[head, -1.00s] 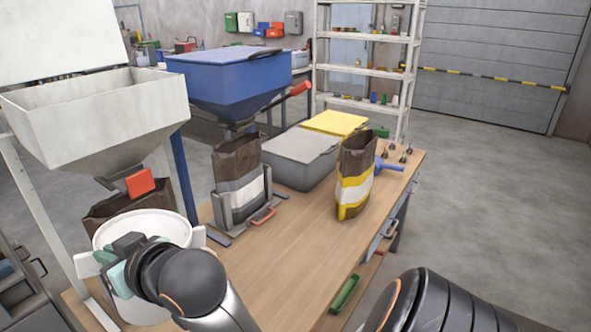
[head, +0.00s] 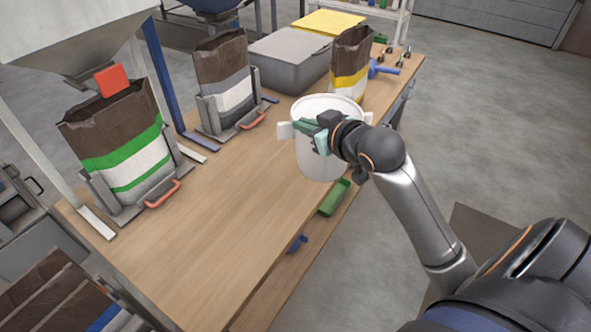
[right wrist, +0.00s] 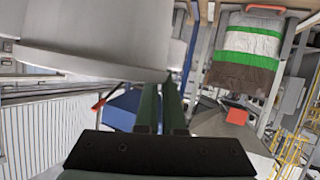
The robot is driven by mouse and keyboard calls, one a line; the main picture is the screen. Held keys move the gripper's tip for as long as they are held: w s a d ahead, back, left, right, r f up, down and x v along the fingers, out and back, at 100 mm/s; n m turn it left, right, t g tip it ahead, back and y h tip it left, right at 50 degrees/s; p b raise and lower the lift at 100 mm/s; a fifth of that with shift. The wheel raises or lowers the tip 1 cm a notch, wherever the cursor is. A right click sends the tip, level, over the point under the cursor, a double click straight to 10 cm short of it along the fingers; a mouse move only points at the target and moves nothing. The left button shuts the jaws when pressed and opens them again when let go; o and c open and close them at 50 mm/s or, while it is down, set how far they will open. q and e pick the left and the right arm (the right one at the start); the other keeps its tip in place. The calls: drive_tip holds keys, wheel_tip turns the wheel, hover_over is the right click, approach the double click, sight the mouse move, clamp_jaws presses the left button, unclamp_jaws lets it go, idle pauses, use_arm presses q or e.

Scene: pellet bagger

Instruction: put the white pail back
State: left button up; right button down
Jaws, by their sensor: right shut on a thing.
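The white pail (head: 323,165) is upright in the head view, over the bench's front edge and in front of the yellow-banded bag. My right gripper (head: 314,137) is shut on the near side of the pail. The pail's open top shows, but its inside is mostly hidden. In the right wrist view the pail (right wrist: 90,45) fills the upper left, close to the fingers of my right gripper (right wrist: 160,110). Whether the pail's base touches the bench cannot be told. My left gripper is not in view.
A green-banded bag (head: 122,172) stands under the pale hopper (head: 60,35) at left. A grey-banded bag (head: 232,95) and a yellow-banded bag (head: 351,60) stand farther back, near a grey bin (head: 290,62). The middle of the wooden bench (head: 220,200) is clear.

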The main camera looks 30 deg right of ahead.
drive_tip(key=shift+w+d+f, duration=0.1)
drive_tip(key=shift+d+f, duration=0.1)
drive_tip(key=shift+d, duration=0.3)
drive_tip(key=w+a+f, duration=0.1)
drive_tip(key=w+f, duration=1.2)
drive_tip(key=shift+w, duration=0.4)
drive_tip(key=shift+a, duration=0.1)
drive_tip(key=c, duration=1)
unclamp_jaws()
drive_tip(key=shift+f, duration=0.1)
drive_tip(key=shift+c, duration=0.2)
